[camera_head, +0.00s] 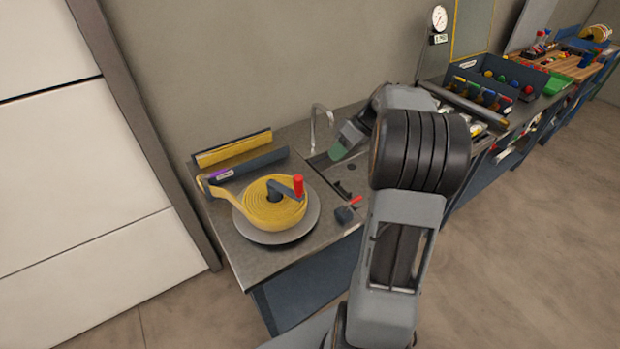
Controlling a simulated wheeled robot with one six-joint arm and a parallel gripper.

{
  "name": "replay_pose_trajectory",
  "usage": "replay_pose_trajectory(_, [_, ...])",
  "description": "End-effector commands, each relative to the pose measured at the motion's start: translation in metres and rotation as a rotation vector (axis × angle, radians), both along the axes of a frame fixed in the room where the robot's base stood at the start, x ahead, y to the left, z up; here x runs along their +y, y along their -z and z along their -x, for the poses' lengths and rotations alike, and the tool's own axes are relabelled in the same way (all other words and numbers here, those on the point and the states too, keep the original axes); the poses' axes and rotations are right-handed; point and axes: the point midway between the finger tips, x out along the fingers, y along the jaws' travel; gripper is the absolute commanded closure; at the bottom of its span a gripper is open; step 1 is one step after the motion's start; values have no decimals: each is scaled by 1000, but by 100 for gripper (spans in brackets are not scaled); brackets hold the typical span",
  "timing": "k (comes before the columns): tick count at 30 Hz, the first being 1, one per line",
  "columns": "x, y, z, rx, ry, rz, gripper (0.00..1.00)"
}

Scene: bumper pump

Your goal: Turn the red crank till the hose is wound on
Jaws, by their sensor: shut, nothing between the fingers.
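The yellow flat hose (262,207) lies in a spiral coil on a round grey turntable (298,228) at the left end of the bench. Its outer end leads off to the left, toward the back trough. The crank is a dark arm (280,188) over the coil's centre, with an upright red handle (298,186) at its right end. My arm reaches across from the right. My gripper (338,152), with a greenish tip, is right of and behind the crank, above the sink area, apart from the handle. It looks shut and empty; its fingers are small and partly hidden.
A dark trough with a yellow strip (232,150) stands behind the coil. A tap (318,122) rises behind the sink. A small red-and-black item (347,210) lies right of the turntable. Bins with coloured parts (485,92) stand along the bench at right.

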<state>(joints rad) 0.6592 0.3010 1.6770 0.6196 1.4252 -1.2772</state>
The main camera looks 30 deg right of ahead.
Motion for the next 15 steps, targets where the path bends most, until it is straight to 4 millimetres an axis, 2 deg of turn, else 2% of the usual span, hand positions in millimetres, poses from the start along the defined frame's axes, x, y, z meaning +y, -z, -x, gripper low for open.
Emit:
replay_pose_trajectory(12, [45, 61, -15, 5, -1, 0, 100])
replay_pose_trajectory(15, [59, 58, -10, 4, -1, 2, 100])
